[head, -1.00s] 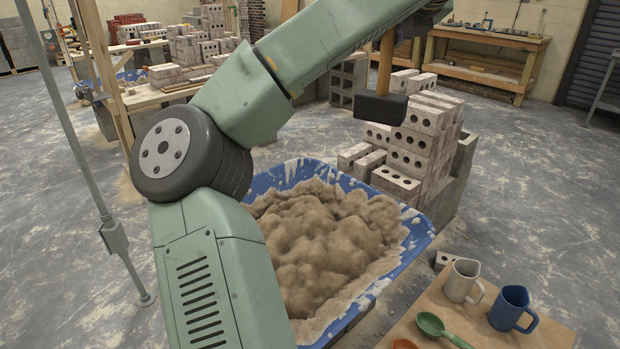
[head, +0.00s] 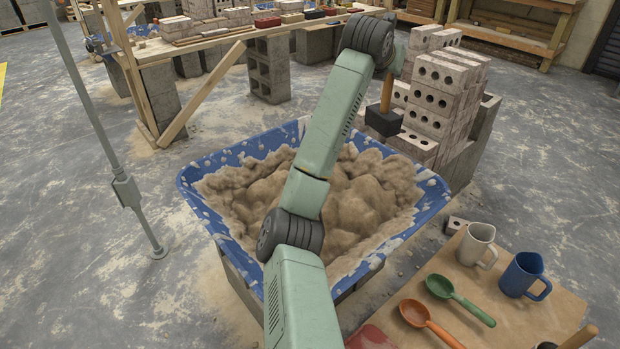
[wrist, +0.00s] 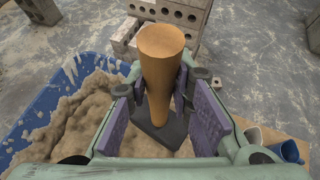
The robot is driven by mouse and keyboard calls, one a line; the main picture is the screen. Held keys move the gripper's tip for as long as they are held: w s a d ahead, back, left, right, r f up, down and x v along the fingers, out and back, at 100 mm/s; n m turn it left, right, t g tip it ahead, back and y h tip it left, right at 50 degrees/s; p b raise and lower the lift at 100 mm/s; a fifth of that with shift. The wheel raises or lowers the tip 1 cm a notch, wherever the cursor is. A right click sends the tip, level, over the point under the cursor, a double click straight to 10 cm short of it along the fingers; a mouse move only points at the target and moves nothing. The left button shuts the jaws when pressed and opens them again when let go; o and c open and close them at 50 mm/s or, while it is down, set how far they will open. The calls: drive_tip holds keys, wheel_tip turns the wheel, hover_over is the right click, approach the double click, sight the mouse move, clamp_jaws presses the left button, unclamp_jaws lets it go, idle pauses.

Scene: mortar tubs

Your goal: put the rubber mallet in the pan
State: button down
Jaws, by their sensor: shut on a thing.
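The rubber mallet has a black head (head: 383,121) and a tan wooden handle (wrist: 162,75). My gripper (wrist: 165,108) is shut on the handle, with a purple pad on each side. The mallet hangs head down, apparently above the back right corner of the blue pan (head: 209,209). Its exact height over the rim is hard to tell. The pan is a large tub heaped with sandy mortar (head: 255,190); its rim also shows in the wrist view (wrist: 40,100). My arm hides the pan's middle in the head view.
A stack of holed bricks (head: 440,90) stands close behind and right of the mallet. A board (head: 490,275) at front right bears a white mug (head: 477,244), a blue mug (head: 522,274), a green spoon (head: 442,287) and an orange spoon (head: 414,313). A pole (head: 100,130) stands at left.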

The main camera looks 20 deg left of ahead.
sight(371, 112)
drive_tip(key=a+f, duration=0.1)
drive_tip(key=f, duration=0.3)
drive_tip(key=w+a+f, duration=0.1)
drive_tip(key=f, duration=0.4)
drive_tip(key=a+f, duration=0.1)
drive_tip(key=f, duration=0.3)
drive_tip(key=shift+w+f+b, duration=0.2)
drive_tip(key=shift+w+b, duration=0.15)
drive_tip(key=a+f, duration=0.3)
drive_tip(key=f, duration=1)
drive_tip(key=s+a+f+p, duration=0.1)
drive_tip(key=s+a+f, duration=0.1)
drive_tip(key=s, duration=0.6)
drive_tip(key=s+a+f+p, duration=0.1)
drive_tip(key=s+a+f, duration=0.1)
drive_tip(key=s, duration=0.6)
drive_tip(key=shift+s+a+f, duration=0.15)
drive_tip(key=shift+a+f, duration=0.15)
drive_tip(key=shift+f, duration=1.1)
drive_tip(key=c, duration=1.4)
unclamp_jaws()
drive_tip(key=shift+c, duration=0.2)
